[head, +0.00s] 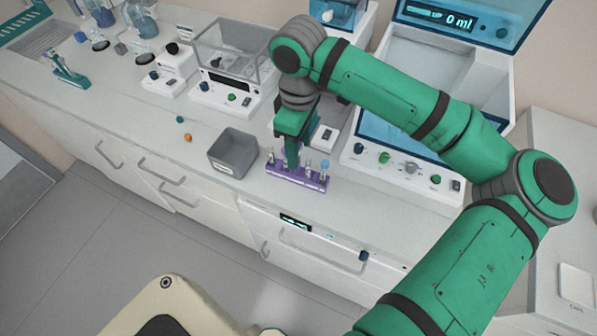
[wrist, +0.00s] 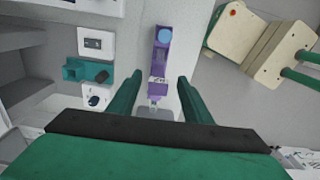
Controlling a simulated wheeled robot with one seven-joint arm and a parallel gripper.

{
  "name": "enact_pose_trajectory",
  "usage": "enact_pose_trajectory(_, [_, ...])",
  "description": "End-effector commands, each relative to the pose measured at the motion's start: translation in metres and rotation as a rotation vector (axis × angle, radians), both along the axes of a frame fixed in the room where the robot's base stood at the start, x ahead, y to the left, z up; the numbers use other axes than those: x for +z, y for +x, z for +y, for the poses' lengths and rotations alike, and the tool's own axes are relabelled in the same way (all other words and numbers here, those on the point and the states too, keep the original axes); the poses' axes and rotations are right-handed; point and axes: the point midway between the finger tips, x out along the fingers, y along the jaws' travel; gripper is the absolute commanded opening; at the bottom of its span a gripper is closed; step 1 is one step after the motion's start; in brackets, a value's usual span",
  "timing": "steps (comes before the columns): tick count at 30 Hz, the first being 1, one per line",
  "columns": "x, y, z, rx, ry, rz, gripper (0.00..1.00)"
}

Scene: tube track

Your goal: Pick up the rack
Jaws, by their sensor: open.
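The purple rack (head: 297,176) stands on the white counter near its front edge, with several tubes in it, one with a blue cap. My gripper (head: 291,155) points down over the left part of the rack in the head view. In the wrist view my gripper (wrist: 160,80) is open, with its two green fingers apart on either side of the rack's line. The rack (wrist: 159,62) shows there beyond and between the fingertips, with the blue cap at its far end. Its near end is partly hidden, and I cannot tell whether the fingers touch it.
A grey bin (head: 233,153) stands close to the left of the rack. A white device with a blue display (head: 420,100) stands behind right. A clear-walled balance (head: 230,85) is behind left. Small orange (head: 187,138) and green caps lie left of the bin.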

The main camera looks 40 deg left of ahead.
Motion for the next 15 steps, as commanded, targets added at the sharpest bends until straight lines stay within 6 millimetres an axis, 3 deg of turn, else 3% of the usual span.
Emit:
enact_pose_trajectory(10, [-0.041,0.002,0.001,-0.002,-0.001,0.001,0.45])
enact_pose_trajectory(15, [-0.052,0.003,0.000,-0.003,-0.001,0.000,0.45])
